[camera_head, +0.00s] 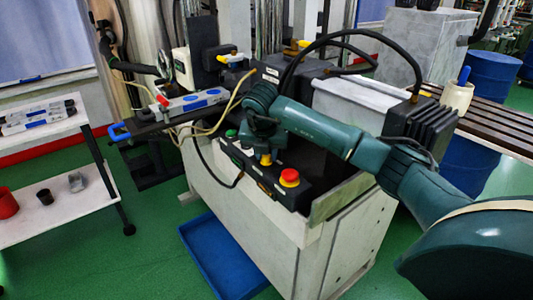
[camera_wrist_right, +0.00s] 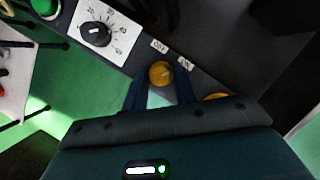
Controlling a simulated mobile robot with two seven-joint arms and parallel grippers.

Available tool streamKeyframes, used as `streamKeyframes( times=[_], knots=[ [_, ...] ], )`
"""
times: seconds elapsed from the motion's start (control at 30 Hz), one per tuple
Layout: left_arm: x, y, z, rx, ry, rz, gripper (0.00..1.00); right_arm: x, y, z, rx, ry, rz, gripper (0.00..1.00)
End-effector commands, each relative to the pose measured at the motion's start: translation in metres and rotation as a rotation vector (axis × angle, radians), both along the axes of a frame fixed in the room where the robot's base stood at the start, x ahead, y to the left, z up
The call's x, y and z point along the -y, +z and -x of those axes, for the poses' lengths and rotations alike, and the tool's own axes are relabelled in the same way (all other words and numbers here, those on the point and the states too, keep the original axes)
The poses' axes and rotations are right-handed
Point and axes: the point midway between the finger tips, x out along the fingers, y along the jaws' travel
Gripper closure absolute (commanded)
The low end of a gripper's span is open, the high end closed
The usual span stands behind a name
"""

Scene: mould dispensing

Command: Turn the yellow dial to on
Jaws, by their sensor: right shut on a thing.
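The yellow dial (camera_head: 266,159) sits on the black control panel (camera_head: 239,157) of the machine. In the right wrist view the yellow dial (camera_wrist_right: 161,72) lies between the two dark fingers of my right gripper (camera_wrist_right: 161,82), which is shut on it. A pale mark on the dial seems to point to the right in that view, but its exact setting is hard to tell. The "OFF" label (camera_wrist_right: 159,46) and the "ON" label (camera_wrist_right: 186,64) are beside the dial. In the head view my right gripper (camera_head: 263,146) comes down over the dial from above. My left gripper is not in view.
A red emergency button (camera_head: 289,178) stands right of the dial. A green button (camera_head: 231,134) and a black numbered knob (camera_wrist_right: 95,34) are on the panel's other side. Cables loop above. A blue tray (camera_head: 220,255) lies on the floor, and a white cart (camera_head: 50,200) stands left.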

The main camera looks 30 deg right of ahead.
Motion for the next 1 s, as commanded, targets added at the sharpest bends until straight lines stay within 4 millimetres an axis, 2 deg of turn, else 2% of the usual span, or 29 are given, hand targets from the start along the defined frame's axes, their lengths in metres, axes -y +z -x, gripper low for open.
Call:
streamKeyframes(
  times=[0.6, 0.63, 0.87, 1.0],
  knots=[
    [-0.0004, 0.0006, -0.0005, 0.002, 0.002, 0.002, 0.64, 0.0, 0.0005, -0.0007, 0.003, -0.042, 0.0, 0.95],
    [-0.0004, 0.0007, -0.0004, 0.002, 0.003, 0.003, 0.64, 0.0001, 0.0005, -0.0007, 0.003, -0.041, 0.0, 0.71],
    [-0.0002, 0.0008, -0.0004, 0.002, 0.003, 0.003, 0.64, 0.0, 0.0004, -0.0005, 0.001, -0.041, 0.0, 0.52],
    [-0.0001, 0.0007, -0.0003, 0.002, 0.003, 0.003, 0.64, 0.0, 0.0002, -0.0003, 0.0, -0.041, -0.001, 0.51]
  ],
)
